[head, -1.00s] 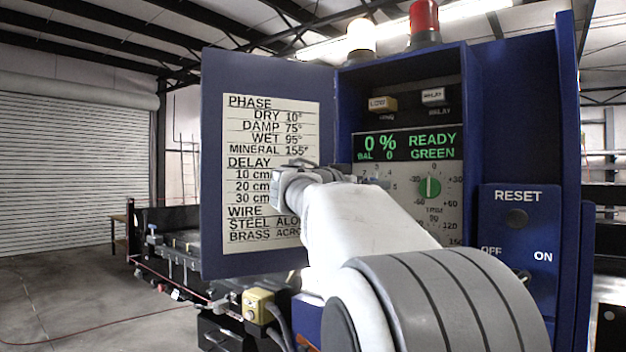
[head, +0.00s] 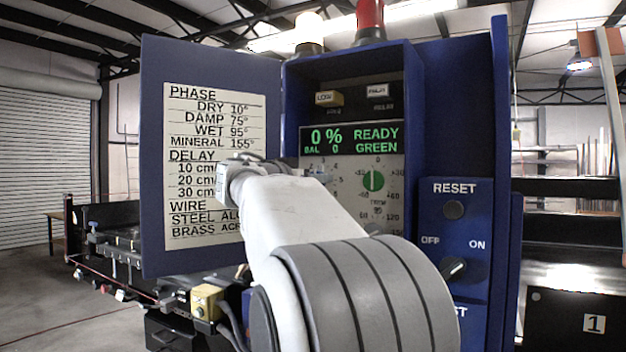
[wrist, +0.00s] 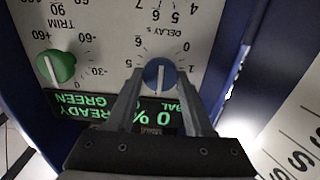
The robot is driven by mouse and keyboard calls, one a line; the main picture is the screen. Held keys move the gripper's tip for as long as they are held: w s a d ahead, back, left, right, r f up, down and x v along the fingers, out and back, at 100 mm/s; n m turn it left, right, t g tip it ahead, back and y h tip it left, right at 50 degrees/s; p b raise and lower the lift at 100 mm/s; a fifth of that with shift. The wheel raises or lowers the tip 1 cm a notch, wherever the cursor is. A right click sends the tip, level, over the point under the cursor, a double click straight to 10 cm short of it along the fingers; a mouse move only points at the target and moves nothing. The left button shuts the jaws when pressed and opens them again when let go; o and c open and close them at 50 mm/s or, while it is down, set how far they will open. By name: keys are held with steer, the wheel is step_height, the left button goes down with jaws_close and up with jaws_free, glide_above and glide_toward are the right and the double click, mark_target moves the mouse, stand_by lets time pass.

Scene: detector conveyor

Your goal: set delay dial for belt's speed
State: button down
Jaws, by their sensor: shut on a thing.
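In the wrist view the delay dial (wrist: 160,75) is a round blue knob with a white pointer line, under upside-down lettering "DELAY s". My gripper (wrist: 162,84) is shut on it, one finger on each side. The pointer runs nearly up and down in that view; the exact setting is hard to read. In the head view my arm hides the dial, and my gripper (head: 318,178) shows only in part at the panel. The settings card (head: 205,160) on the open door lists DELAY for 10, 20 and 30 cm; my arm covers the values.
The display (head: 350,139) reads 0 %, BAL 0, READY GREEN. A green trim dial (head: 373,181) sits right of my gripper. Above are a LOW button (head: 329,98) and a white button (head: 378,91). A RESET and OFF/ON panel (head: 460,240) stands close to my arm's right.

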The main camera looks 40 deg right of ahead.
steer(key=shift+w+f+n+b, duration=0.1)
steer(key=shift+n+b, duration=0.55)
steer(key=shift+n, duration=2.6)
steer(key=shift+w+f+n+b, duration=0.1)
steer(key=shift+n+b, duration=0.55)
steer(key=shift+n, duration=2.6)
steer(key=shift+c, duration=1.6)
jaws_free()
steer(key=shift+a, duration=0.1)
